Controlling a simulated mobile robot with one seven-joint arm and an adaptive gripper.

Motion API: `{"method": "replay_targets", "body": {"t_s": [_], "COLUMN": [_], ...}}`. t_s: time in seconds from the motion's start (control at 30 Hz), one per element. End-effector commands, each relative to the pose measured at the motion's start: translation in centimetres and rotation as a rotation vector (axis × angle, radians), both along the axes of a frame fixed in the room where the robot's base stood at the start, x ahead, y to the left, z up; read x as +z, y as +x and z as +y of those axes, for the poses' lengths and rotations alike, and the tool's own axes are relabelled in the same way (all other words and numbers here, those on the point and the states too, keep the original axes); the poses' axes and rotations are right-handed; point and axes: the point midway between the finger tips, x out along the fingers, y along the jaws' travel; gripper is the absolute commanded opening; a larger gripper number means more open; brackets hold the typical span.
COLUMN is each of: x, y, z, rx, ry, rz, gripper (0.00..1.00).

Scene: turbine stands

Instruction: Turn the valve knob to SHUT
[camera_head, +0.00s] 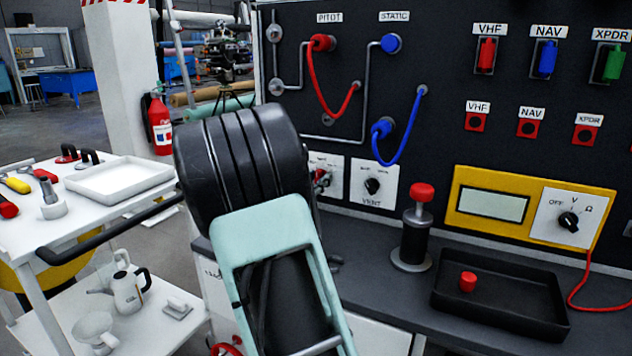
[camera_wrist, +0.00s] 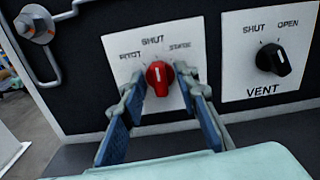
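The red valve knob (camera_wrist: 158,78) sits on a white panel marked PITOT, SHUT and STATIC in the wrist view. Its pale mark seems to point up, roughly toward SHUT, but is too small to read exactly. My gripper (camera_wrist: 161,84) is open, with its two blue-padded fingers on either side of the knob. A narrow gap seems to show beside the knob; contact cannot be told. In the head view the knob (camera_head: 320,178) shows partly at the edge of my arm, which hides my fingers.
A black VENT knob (camera_wrist: 271,60) is close on the right. A black plunger with a red top (camera_head: 416,230), a black tray (camera_head: 500,310) and a yellow meter (camera_head: 525,210) are farther right. Red (camera_head: 325,90) and blue hoses (camera_head: 410,135) hang above. A white cart (camera_head: 60,225) stands left.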

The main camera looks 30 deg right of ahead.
Motion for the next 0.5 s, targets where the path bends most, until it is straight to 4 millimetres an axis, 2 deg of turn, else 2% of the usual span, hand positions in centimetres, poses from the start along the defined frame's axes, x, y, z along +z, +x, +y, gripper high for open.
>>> {"method": "replay_targets", "body": {"t_s": [0.17, 0.27, 0.5], "x": [-0.01, -0.01, 0.0], "y": [0.0, 0.0, -0.01], "z": [-0.01, -0.01, 0.01], "rx": [0.0, 0.0, 0.0], "ry": [-0.001, -0.001, -0.002], "rz": [0.001, 0.002, 0.001], "gripper": [0.32, 0.38, 0.38]}}
